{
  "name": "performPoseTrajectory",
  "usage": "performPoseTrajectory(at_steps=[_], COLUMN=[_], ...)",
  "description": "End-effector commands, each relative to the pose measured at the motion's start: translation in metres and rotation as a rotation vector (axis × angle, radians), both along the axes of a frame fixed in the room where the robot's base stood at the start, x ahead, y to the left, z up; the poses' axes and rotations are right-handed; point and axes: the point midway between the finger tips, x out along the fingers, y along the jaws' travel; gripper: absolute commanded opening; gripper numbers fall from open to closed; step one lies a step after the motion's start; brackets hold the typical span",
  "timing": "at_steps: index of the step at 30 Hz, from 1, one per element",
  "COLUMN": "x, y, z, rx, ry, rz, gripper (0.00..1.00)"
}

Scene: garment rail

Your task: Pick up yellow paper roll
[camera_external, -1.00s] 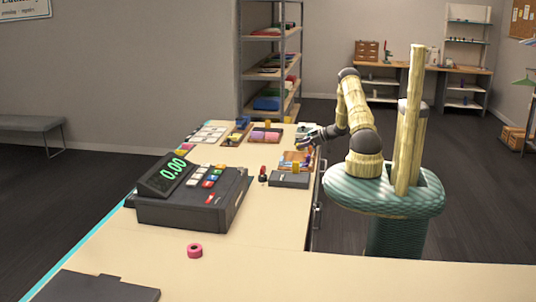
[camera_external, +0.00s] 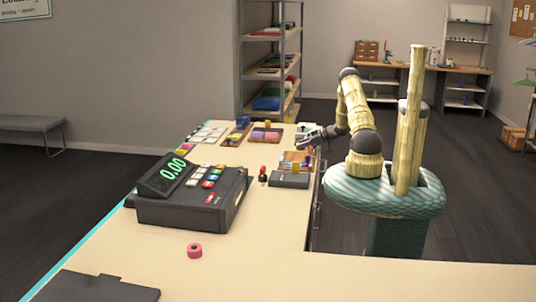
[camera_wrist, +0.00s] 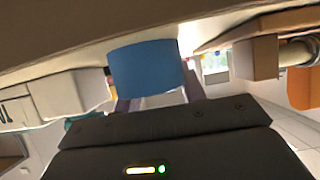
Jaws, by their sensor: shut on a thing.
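In the wrist view a smooth blue, roll-like thing (camera_wrist: 147,66) sits between the two fingers of my gripper (camera_wrist: 158,97), which is shut on it. In the external view my gripper (camera_external: 305,142) is over the far right part of the counter, and what it holds is too small to make out there. A small yellow upright thing (camera_external: 296,168) stands by a dark flat box, near and below my gripper. Another small yellow thing (camera_external: 268,124) is at the counter's far end. I cannot tell which, if either, is the yellow paper roll.
A cash register (camera_external: 192,196) stands on the counter (camera_external: 265,235). A pink tape roll (camera_external: 194,250) lies in front of it. A dark flat box (camera_external: 289,180), a red-topped stamp (camera_external: 263,174) and trays with small goods line the far half. The near counter is mostly bare.

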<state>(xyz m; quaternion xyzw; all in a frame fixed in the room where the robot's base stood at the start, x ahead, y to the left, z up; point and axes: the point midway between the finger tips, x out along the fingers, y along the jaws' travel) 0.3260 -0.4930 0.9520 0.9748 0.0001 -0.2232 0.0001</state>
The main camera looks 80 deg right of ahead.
Motion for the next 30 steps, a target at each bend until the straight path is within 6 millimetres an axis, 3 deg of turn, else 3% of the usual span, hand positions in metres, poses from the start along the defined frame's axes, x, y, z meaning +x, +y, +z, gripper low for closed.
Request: performPoseTrajectory(at_steps=[8,20,30], x=[0.000,0.001,0.000], y=[0.000,0.000,0.000], z=[0.024,0.093,0.100], rx=[-0.005,-0.003,0.001], ry=[0.000,-0.001,0.000], rz=[0.002,0.001,0.000], gripper=[0.19,0.19,0.19])
